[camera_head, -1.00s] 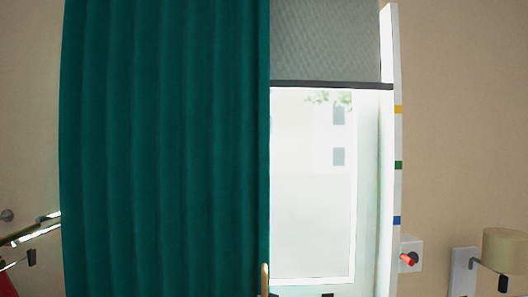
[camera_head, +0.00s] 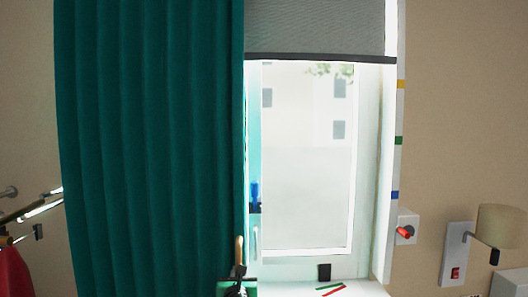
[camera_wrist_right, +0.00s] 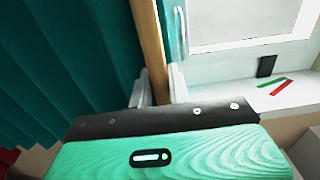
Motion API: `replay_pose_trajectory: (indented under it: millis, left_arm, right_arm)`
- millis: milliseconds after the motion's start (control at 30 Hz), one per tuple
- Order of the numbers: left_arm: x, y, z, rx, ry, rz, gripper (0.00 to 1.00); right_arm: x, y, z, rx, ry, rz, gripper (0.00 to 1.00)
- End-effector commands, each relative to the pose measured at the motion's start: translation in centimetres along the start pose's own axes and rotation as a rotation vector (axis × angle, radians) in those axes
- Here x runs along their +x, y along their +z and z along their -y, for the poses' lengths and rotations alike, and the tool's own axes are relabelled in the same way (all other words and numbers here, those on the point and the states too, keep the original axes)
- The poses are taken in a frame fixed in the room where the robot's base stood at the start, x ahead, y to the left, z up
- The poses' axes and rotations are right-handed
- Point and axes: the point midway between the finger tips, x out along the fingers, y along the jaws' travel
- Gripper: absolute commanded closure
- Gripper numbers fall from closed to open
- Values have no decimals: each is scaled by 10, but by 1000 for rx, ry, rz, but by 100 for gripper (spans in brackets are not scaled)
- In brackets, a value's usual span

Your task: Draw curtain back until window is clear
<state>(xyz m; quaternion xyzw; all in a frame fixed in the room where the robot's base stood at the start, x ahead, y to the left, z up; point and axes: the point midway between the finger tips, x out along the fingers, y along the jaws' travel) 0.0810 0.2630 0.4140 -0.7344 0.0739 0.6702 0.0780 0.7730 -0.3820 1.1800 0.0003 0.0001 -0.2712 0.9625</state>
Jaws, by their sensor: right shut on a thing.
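The dark green curtain (camera_head: 150,150) hangs over the left part of the window (camera_head: 310,160). Most of the pane and part of the left frame show right of its edge. A tan rod (camera_head: 239,250) runs down the curtain's right edge, and it also shows in the right wrist view (camera_wrist_right: 147,40). My right gripper (camera_head: 238,272) is low in the head view, shut around the rod, with one finger on each side in the wrist view (camera_wrist_right: 158,85). My left gripper is not in view.
A grey blind (camera_head: 315,28) covers the window's top. The white sill (camera_head: 300,290) holds a red and green item (camera_head: 331,289) and a small black block (camera_head: 324,272). A white socket with a red part (camera_head: 406,229) and a lamp (camera_head: 500,225) are on the right wall.

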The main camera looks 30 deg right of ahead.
Motion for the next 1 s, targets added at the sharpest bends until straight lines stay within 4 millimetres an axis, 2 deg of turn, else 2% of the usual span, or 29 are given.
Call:
replay_pose_trajectory:
  millis: [467, 1000]
  left_arm:
    - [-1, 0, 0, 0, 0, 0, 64]
    - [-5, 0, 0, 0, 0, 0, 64]
  right_arm:
    - [0, 0, -6, -1, 0, 0, 95]
    - [0, 0, -55, -1, 0, -1, 95]
